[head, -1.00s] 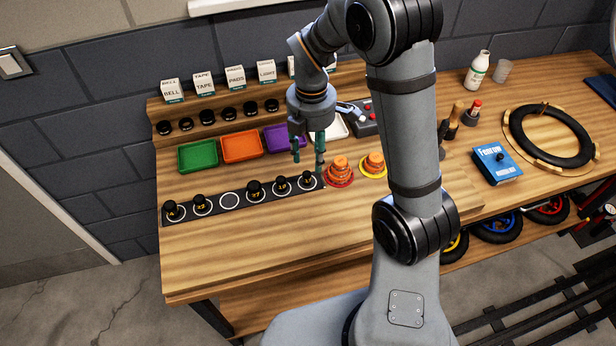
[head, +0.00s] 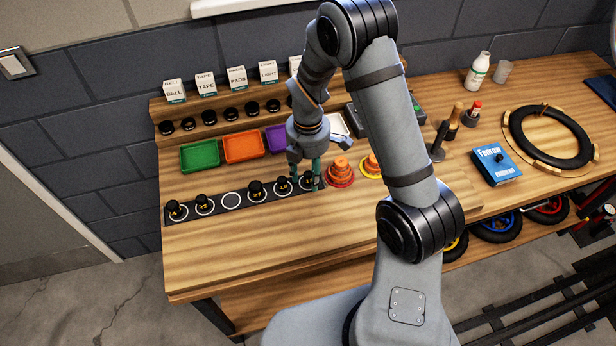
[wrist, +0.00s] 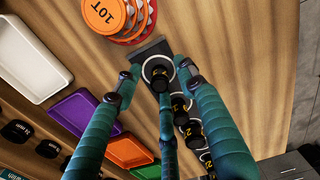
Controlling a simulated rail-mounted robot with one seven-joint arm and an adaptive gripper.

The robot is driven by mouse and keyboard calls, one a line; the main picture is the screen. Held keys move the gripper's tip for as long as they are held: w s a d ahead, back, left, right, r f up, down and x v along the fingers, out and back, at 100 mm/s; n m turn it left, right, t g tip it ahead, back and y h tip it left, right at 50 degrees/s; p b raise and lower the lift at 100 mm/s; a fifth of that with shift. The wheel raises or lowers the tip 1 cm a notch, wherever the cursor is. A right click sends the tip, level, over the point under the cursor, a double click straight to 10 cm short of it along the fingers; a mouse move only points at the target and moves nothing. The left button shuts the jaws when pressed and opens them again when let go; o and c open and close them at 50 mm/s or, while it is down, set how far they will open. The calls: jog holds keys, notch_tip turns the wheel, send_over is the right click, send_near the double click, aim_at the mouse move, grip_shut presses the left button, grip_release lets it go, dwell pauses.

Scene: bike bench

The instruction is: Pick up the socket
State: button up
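Several black sockets with yellow markings stand on a dark strip (head: 218,205), each in a white ring. One ring (head: 231,200), third from the left, is empty. My gripper (head: 310,182) is over the right end of the strip, with its teal fingers pointing down. In the wrist view the fingers are spread open around the end socket (wrist: 160,77), with visible space at its left and right sides. A middle finger reaches close to it; I cannot tell whether it touches. The end socket is partly hidden by the fingers in the head view.
Orange stacked pieces (head: 340,170) stand close to the right of the strip's end. Green (head: 200,156), orange (head: 243,147) and purple (head: 276,139) trays lie behind it. Several white boxes (head: 237,78) stand on the back shelf. The wood in front of the strip is clear.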

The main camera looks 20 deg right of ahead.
jog(key=shift+c, duration=1.3)
jog(key=c, duration=0.7)
grip_shut()
